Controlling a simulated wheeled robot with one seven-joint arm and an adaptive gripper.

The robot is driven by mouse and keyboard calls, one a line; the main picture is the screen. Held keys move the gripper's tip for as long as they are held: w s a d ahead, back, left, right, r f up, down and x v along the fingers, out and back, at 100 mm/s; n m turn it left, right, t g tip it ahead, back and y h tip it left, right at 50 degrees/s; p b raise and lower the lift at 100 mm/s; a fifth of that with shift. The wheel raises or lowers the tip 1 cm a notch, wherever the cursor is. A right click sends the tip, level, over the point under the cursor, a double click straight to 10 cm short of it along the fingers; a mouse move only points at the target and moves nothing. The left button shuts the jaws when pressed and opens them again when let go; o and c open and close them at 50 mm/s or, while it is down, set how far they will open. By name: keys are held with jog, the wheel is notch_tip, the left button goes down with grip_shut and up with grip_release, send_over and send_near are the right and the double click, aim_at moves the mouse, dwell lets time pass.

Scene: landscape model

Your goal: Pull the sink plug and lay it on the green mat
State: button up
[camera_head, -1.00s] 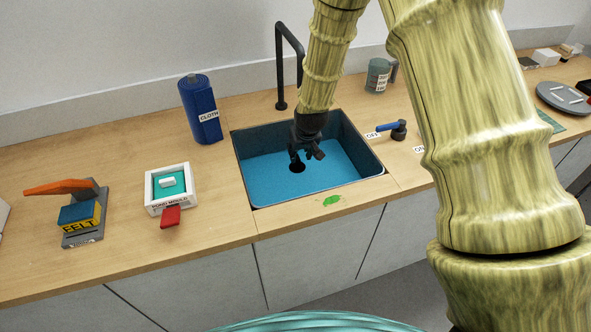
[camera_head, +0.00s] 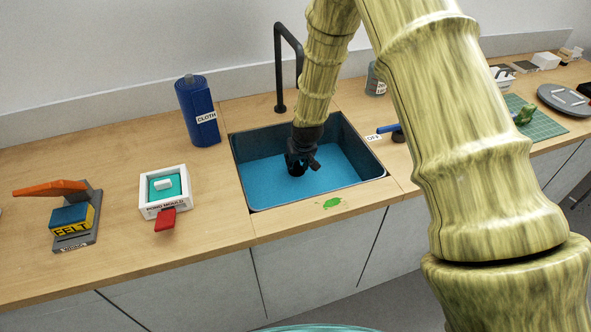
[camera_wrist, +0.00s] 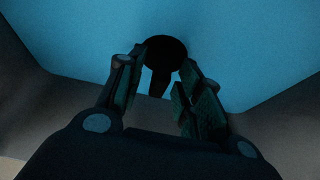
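The sink (camera_head: 262,180) has a blue bottom. The black plug (camera_head: 296,171) is low in it and mostly hidden by my gripper in the head view. In the wrist view the plug (camera_wrist: 166,48) is a dark round shape with a dark stem pointing back between my fingers. My gripper (camera_head: 302,164) is down inside the sink right over the plug. In the wrist view my gripper (camera_wrist: 157,88) is open, fingers on either side of the stem with gaps visible. The green cutting mat (camera_head: 548,127) lies on the counter at the right, with a small green object on it.
A black tap (camera_head: 280,70) stands behind the sink, close to my arm. A blue-handled valve (camera_head: 388,128) is right of the sink. A blue cloth roll (camera_head: 198,112), a pond mould (camera_head: 163,205) and a felt block (camera_head: 70,222) stand left. My arm hides part of the right counter.

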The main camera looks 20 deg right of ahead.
grip_shut()
jog(key=shift+r+p, duration=0.6)
jog(key=shift+r, duration=0.25)
dwell(0.4)
jog(key=shift+r+p, duration=1.15)
jog(key=shift+r, duration=0.5)
